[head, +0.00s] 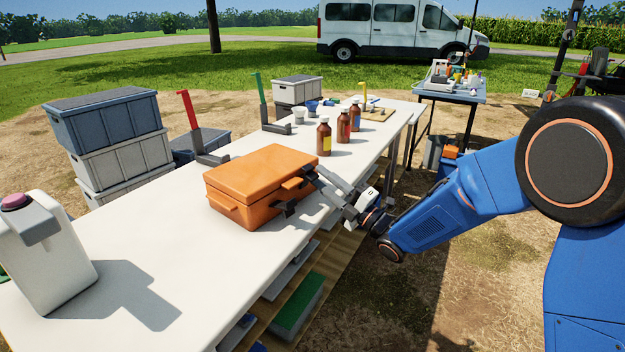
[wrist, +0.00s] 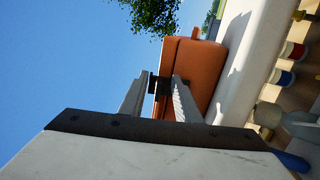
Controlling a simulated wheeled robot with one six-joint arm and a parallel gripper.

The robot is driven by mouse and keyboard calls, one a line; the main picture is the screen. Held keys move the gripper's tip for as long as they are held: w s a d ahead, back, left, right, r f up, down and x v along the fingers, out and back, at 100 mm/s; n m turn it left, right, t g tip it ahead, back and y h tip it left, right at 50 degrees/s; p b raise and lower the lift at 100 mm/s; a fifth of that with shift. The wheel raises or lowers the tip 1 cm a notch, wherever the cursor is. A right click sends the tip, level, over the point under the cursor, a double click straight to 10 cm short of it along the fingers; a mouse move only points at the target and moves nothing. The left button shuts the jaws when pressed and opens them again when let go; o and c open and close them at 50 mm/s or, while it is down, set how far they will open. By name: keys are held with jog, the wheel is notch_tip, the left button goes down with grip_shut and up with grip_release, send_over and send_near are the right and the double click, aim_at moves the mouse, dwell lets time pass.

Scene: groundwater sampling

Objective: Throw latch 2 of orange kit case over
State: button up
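The orange kit case (head: 255,185) sits closed on the white table, its handle and black latches on the side toward my arm. One black latch (head: 286,208) is clear of my gripper; another dark latch (head: 309,174) is at the far end of that side, beside my fingertips. My gripper (head: 324,186) reaches in from the right at that far end. In the wrist view, my gripper's two fingers (wrist: 162,80) stand apart on either side of a black latch (wrist: 160,86) on the orange case (wrist: 203,68). I cannot tell whether either finger touches it.
Brown bottles (head: 324,137) stand behind the case on the white table (head: 165,245). A white jug (head: 42,255) stands at the near left. Red (head: 190,115) and green (head: 258,95) upright holders line the far edge. Table in front of the case is clear.

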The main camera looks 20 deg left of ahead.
grip_shut()
jog(key=shift+s+d+f+y, duration=0.15)
jog(key=shift+f+y, duration=0.55)
jog(key=shift+f, duration=0.7)
jog(key=shift+d+f+t+y, duration=0.2)
jog(key=shift+f+t+y, duration=0.05)
jog(key=shift+t+y, duration=0.05)
